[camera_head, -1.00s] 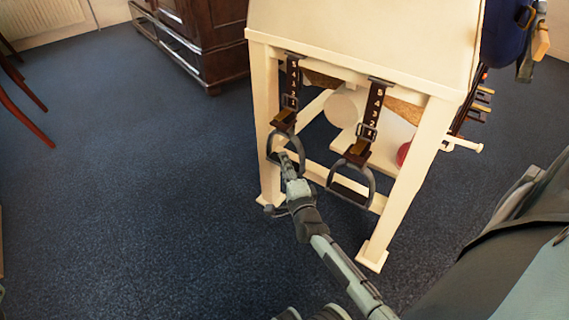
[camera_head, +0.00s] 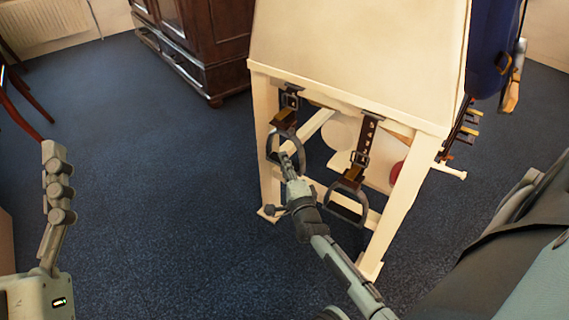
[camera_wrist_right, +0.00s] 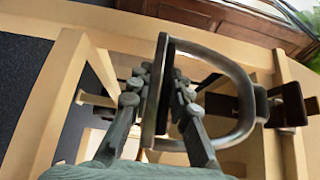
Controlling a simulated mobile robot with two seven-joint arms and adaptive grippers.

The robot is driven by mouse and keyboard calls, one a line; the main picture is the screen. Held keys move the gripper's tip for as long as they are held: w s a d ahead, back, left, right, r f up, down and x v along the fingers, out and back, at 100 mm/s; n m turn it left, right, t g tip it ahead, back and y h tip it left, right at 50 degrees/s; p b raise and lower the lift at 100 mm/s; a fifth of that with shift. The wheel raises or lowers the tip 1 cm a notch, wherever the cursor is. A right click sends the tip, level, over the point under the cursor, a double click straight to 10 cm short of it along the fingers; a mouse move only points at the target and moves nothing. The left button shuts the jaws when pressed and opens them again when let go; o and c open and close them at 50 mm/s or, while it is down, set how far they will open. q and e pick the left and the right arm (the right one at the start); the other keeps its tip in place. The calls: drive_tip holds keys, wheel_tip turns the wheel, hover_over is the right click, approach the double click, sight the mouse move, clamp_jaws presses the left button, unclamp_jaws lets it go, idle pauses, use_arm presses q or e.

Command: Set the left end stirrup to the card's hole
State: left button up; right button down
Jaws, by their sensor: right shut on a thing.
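The left end stirrup (camera_head: 272,150), a dark metal loop, hangs below its brown strap and buckle (camera_head: 290,101) under the stand's top edge. My right gripper (camera_head: 289,163) is shut on this stirrup. In the right wrist view, the stirrup (camera_wrist_right: 243,85) is a large D-shaped loop, its flat bar between the fingers (camera_wrist_right: 160,88). The second stirrup (camera_head: 349,212) hangs lower to the right, on a strap (camera_head: 367,132) with pale numbers. My left gripper (camera_head: 58,195) is at the far left, apart from the stand; its opening is unclear. I cannot make out a card.
The cream wooden stand (camera_head: 398,215) has legs and crossbars close around my right gripper. A red round thing (camera_head: 396,172) is behind its right leg. A dark wooden cabinet (camera_head: 228,48) stands behind. Blue floor (camera_head: 150,170) is clear on the left.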

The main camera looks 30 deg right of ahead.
drive_tip(key=c, duration=1.4)
unclamp_jaws()
drive_tip(key=v, duration=1.2)
